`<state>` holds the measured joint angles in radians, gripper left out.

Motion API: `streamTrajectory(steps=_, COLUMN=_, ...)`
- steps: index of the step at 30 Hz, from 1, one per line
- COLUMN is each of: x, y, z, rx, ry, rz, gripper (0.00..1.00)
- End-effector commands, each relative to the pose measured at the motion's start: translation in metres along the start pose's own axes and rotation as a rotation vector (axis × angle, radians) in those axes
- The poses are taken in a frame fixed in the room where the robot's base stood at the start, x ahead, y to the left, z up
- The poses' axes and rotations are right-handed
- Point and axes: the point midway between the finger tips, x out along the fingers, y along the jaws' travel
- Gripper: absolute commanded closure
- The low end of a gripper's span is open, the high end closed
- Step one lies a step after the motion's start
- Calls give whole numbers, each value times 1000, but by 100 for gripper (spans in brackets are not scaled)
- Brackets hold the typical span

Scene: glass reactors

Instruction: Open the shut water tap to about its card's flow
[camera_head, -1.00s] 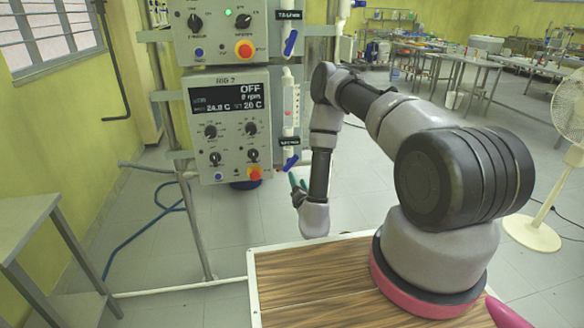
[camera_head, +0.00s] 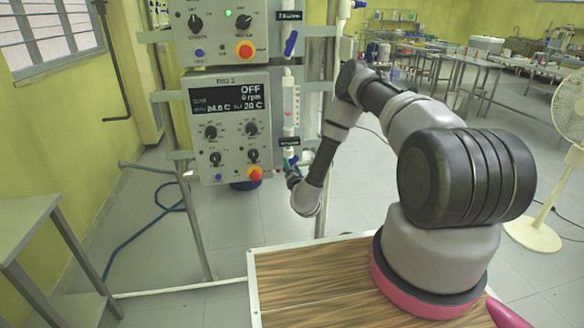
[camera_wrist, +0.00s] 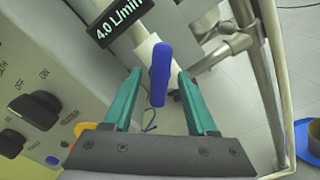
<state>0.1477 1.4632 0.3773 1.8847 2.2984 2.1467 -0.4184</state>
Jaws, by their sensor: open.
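The blue tap lever (camera_wrist: 160,72) shows in the wrist view at the end of a white pipe (camera_wrist: 146,48). A black card (camera_wrist: 120,22) beside it reads 4.0 L/min. My gripper (camera_wrist: 159,74) is open, its teal fingers on either side of the lever, with visible gaps and no clear contact. In the head view my gripper (camera_head: 290,168) is at the lower tap, under the small black card (camera_head: 289,141) on the RIG 2 unit's right side, and mostly hides that lever.
The RIG 2 control box (camera_head: 228,125) with knobs and a red button stands just left of my gripper; its display reads OFF, 0 rpm. A second blue-levered tap (camera_head: 291,43) is above. Metal frame poles (camera_wrist: 262,80) run close on the right.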

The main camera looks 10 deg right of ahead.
Motion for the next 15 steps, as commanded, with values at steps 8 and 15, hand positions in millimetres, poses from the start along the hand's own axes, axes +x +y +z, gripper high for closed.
streamTrajectory(steps=8, x=0, y=0, z=0, rx=0, ry=0, rz=0, gripper=100)
streamTrajectory(steps=15, x=-1, y=-3, z=0, rx=115, ry=-1, rz=-5, gripper=100)
